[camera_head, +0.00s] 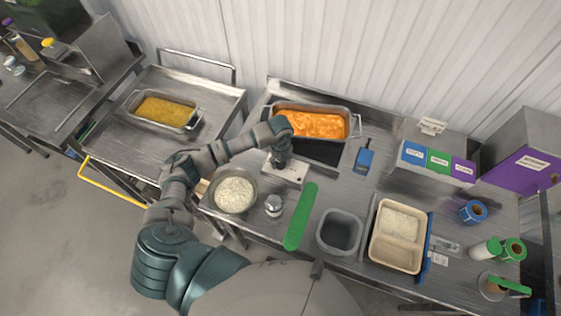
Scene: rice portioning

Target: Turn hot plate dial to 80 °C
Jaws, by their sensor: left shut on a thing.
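The hot plate has a pale front panel (291,174) and a dark top (322,152). A metal pan of orange food (316,122) stands at its back. My left arm reaches in from the lower left, and my left gripper (281,161) points down at the left part of the panel. It is shut on the dial, which it hides. The dial's setting and any temperature reading cannot be made out. My right gripper is not in view.
A bowl of rice (235,194), a shaker (273,206) and a green strip (300,217) lie in front of the hot plate. A blue device (364,158) lies to its right. A grey container (338,230) and a divided rice tray (372,240) stand further right.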

